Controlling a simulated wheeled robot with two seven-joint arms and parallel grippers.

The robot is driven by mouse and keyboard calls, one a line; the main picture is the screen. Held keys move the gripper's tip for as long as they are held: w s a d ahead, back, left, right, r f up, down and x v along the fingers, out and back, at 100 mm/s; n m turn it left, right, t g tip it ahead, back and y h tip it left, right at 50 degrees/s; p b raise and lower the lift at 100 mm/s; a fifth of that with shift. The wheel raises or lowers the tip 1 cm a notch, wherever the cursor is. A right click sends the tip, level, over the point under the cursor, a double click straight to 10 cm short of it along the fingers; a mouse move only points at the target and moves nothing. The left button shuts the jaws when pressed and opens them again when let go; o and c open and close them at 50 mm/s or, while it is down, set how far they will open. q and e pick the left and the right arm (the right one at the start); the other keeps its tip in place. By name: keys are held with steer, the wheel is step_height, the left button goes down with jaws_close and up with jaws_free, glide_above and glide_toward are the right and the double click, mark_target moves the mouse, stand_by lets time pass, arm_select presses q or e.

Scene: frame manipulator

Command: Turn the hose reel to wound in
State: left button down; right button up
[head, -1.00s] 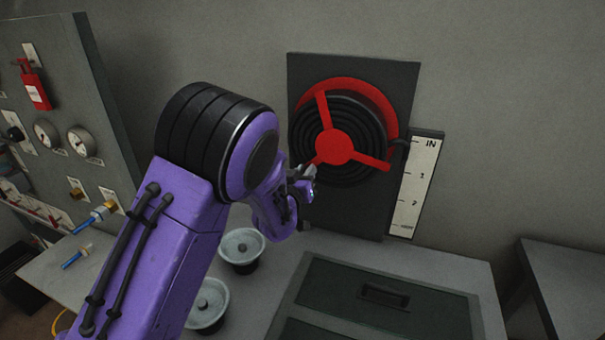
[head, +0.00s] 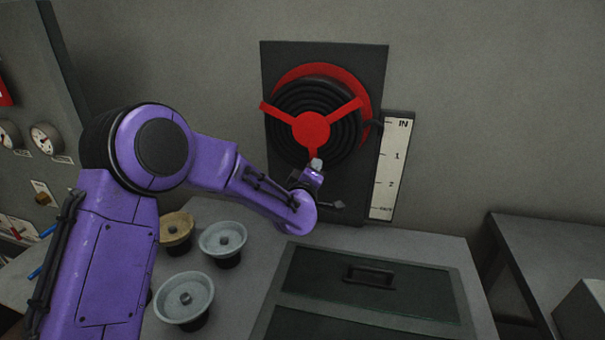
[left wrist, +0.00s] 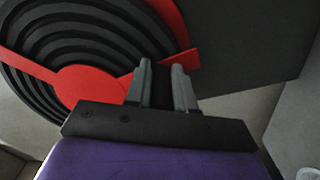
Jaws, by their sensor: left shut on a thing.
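The hose reel (head: 311,131) is on a dark panel on the wall, with black coils behind a red hub and three red spokes. Two spokes point up-left and up-right; the third points down. My left gripper (head: 316,164) is at the downward spoke. A white scale (head: 390,170) right of the reel reads IN at the top, then 1, 2 and a blurred bottom mark. A dark piece sits beside its top. My right gripper is out of view.
Several round dishes (head: 184,297) stand on the counter below my left arm. A dark green drawer-like lid (head: 372,280) with a handle lies in front of the reel. A gauge panel (head: 30,100) stands at the left. The wall around the reel is clear.

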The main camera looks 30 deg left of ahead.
mark_target(351, 132)
arm_select(q)
steer(key=d+n, duration=0.1)
steer(key=d+n+b, duration=0.1)
steer(key=n, duration=0.1)
steer(key=w+d+r+n+b, duration=0.1)
steer(key=shift+d+n, duration=0.3)
steer(key=shift+d, duration=0.1)
steer(key=n+b, duration=0.1)
steer(key=d+r+n+b, duration=0.1)
steer(key=d+r+n, duration=0.1)
steer(key=shift+w+d+n+b, duration=0.2)
steer(key=shift+w+n+b, duration=0.05)
steer(key=shift+n+b, duration=0.15)
steer(key=r+n+b, duration=0.1)
steer(key=d+r+n, duration=0.1)
steer(key=n, duration=0.1)
steer(key=r+n+b, duration=0.1)
steer(key=shift+w+d+r+b, duration=0.2)
steer(key=shift+w+d+b, duration=0.05)
steer(key=shift+d+b, duration=0.15)
steer(key=r+n, duration=0.1)
steer(key=r+n+b, duration=0.1)
steer(key=n, duration=0.1)
steer(key=shift+d+r, duration=0.25)
steer(key=shift+r+n+b, duration=0.55)
steer(key=shift+r+n, duration=0.15)
steer(key=shift+n, duration=0.1)
steer(key=shift+r, duration=0.15)
